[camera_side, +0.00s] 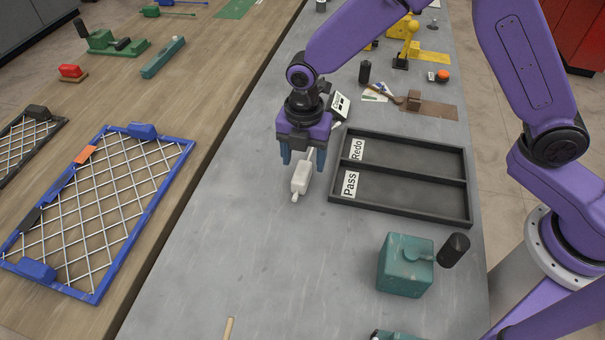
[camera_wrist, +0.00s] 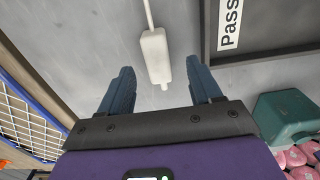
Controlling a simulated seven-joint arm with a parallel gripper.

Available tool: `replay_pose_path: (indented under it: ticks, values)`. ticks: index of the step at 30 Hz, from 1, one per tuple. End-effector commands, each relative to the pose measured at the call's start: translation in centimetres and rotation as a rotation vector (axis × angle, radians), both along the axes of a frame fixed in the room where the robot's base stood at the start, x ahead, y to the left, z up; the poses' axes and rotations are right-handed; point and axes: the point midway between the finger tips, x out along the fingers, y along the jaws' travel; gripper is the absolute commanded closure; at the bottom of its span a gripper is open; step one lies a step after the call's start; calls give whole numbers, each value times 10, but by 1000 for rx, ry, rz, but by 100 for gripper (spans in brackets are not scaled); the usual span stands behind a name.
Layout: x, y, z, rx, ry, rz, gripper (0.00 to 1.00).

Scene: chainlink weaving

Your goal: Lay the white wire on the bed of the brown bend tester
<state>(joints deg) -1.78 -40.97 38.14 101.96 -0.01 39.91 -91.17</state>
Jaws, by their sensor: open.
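The white wire is a thin rod with a thick white block (camera_side: 301,178) on it; it lies on the grey bench just below my gripper in the side view. In the wrist view its block (camera_wrist: 155,55) and short tip lie ahead of and between the fingers, and the thin rod runs up out of the frame. My gripper (camera_side: 303,161) is open and empty, pointing down; its two blue fingers (camera_wrist: 162,78) are apart on either side of the wire's line. The brown bend tester (camera_side: 432,109), a flat brown plate with a brown block, stands farther back on the right.
A black two-part tray (camera_side: 405,215) marked Pass and Redo lies right of the wire. A teal block device (camera_side: 403,267) with a black knob stands in front. A small white labelled piece (camera_side: 339,106) is behind my gripper. A blue-framed mesh (camera_side: 145,205) lies left on wood.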

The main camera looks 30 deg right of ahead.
Motion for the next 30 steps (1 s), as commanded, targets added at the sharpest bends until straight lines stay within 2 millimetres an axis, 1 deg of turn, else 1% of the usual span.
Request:
replay_pose_path:
  ticks: [10, 14, 20, 21, 23, 24, 26, 27, 30]
  values:
    - [4, 0, -43, -2, 2, 0, 36]
    - [4, 1, -50, 0, 0, 0, 36]
    - [4, 1, -51, 1, -1, 0, 36]
    - [4, 1, -51, 1, -1, 0, 39]
    - [4, 1, -50, 1, -1, 0, 59]
    - [4, 1, -50, 1, -1, 0, 72]
    - [4, 1, -50, 1, -1, 0, 92]
    - [4, 1, -50, 1, -1, 0, 96]
    - [5, 1, -50, 1, -1, 0, 96]
